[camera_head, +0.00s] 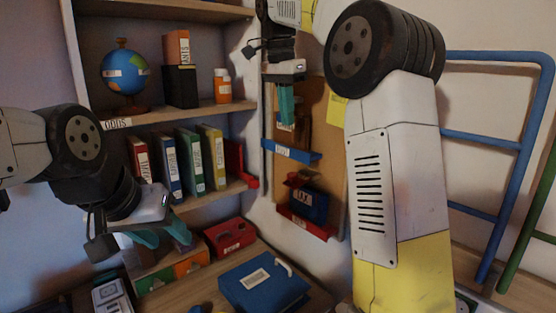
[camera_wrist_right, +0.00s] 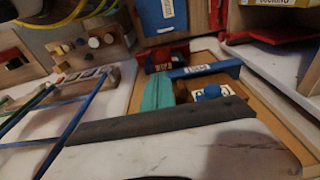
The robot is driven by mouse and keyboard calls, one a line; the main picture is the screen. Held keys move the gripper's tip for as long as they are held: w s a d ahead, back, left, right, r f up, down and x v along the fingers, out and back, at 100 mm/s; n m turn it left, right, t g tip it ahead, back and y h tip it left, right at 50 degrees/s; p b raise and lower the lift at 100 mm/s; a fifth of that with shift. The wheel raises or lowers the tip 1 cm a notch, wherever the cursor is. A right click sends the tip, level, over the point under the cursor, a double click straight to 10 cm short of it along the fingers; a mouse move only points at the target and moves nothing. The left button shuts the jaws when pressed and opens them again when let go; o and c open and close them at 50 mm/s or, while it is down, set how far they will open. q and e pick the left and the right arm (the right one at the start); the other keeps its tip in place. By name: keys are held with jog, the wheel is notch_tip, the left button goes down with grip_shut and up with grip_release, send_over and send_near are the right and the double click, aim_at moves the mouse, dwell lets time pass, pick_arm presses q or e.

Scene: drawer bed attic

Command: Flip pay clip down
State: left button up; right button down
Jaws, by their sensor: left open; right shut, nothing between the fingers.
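A blue clip bar (camera_head: 290,152) with a white label is on the brown board on the wall. Its label is too small to read surely. It also shows in the right wrist view as a blue bar (camera_wrist_right: 207,72). My right gripper (camera_head: 286,106) is shut and empty, its teal fingers pointing down just above the blue bar. In the right wrist view the teal fingers (camera_wrist_right: 158,93) end near the bar's left part; I cannot tell if they touch. My left gripper (camera_head: 165,236) is open and empty, low in front of the shelves.
A red bar (camera_head: 305,222) with a dark blue object (camera_head: 309,204) sits lower on the board (camera_head: 333,170). Shelves with books (camera_head: 190,160) and a globe (camera_head: 124,72) stand left. A blue box (camera_head: 262,283) lies on the desk below. Blue rails (camera_head: 490,145) are at right.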

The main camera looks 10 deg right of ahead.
aim_at(292, 173)
jog(key=shift+w+a, duration=0.1)
jog(key=shift+w, duration=0.15)
jog(key=f, duration=0.4)
jog(key=d+f, duration=0.1)
jog(key=f, duration=0.4)
jog(key=w+f, duration=0.1)
jog(key=f, duration=0.3)
jog(key=shift+d+f, duration=0.4)
